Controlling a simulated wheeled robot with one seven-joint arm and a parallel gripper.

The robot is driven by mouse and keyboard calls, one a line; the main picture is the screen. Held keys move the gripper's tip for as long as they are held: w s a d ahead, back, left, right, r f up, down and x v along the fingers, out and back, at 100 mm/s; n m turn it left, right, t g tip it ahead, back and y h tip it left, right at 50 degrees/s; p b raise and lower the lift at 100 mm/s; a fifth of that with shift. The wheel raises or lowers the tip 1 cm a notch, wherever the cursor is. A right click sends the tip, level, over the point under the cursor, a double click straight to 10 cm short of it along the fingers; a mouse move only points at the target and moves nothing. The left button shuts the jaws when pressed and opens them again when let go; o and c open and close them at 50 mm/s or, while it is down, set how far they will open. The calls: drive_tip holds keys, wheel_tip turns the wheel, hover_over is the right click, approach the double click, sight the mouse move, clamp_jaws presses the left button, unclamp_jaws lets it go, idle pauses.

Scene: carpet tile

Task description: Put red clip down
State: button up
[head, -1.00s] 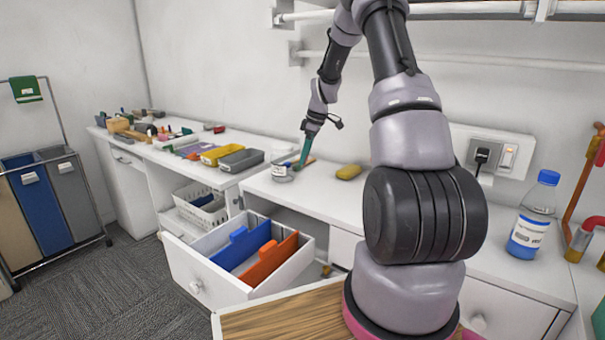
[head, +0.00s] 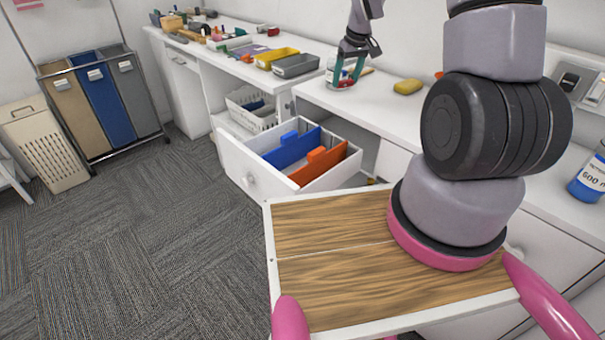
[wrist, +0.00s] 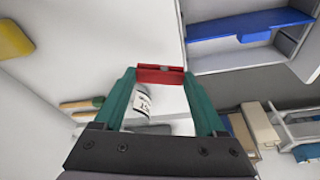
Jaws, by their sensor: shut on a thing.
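The red clip (wrist: 160,75) is held between the teal fingertips of my gripper (wrist: 160,78) in the wrist view. In the head view my gripper (head: 346,76) points down over the white counter (head: 375,108), near its left end. A clear jar with a white label (head: 333,72) is behind or beside the fingers there. I cannot tell how far the clip is above the counter.
A yellow sponge (head: 407,87) lies right of my gripper. An open drawer (head: 232,160) with blue (head: 292,149) and orange (head: 318,166) dividers juts out below. Yellow (head: 277,58) and grey (head: 297,66) trays stand on the farther counter.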

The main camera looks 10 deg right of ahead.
drive_tip(key=s+a+f+n+g+y, duration=0.1)
drive_tip(key=s+a+f+n+g, duration=0.1)
drive_tip(key=s+a+f+n, duration=0.4)
drive_tip(key=s+a+f+n+g+y, duration=0.15)
drive_tip(key=s+a+n, duration=0.35)
drive_tip(key=a+n, duration=0.6)
drive_tip(key=s+a+f+n, duration=0.1)
drive_tip(key=f, duration=0.3)
drive_tip(key=s+a+f+n+g, duration=0.1)
drive_tip(key=s+a+f+n, duration=0.1)
drive_tip(key=f, duration=0.2)
drive_tip(key=s+a+f+n, duration=0.1)
drive_tip(key=a+f, duration=0.1)
drive_tip(key=f, duration=0.2)
drive_tip(key=shift+s+a+n+g+h, duration=0.2)
drive_tip(key=shift+a+n+g+h, duration=0.05)
drive_tip(key=shift+n+h, duration=0.15)
drive_tip(key=shift+w+f, duration=0.1)
drive_tip(key=shift+f, duration=2.2)
drive_tip(key=shift+f, duration=0.1)
drive_tip(key=o, duration=1.4)
drive_tip(key=v, duration=1.2)
drive_tip(key=shift+d, duration=0.1)
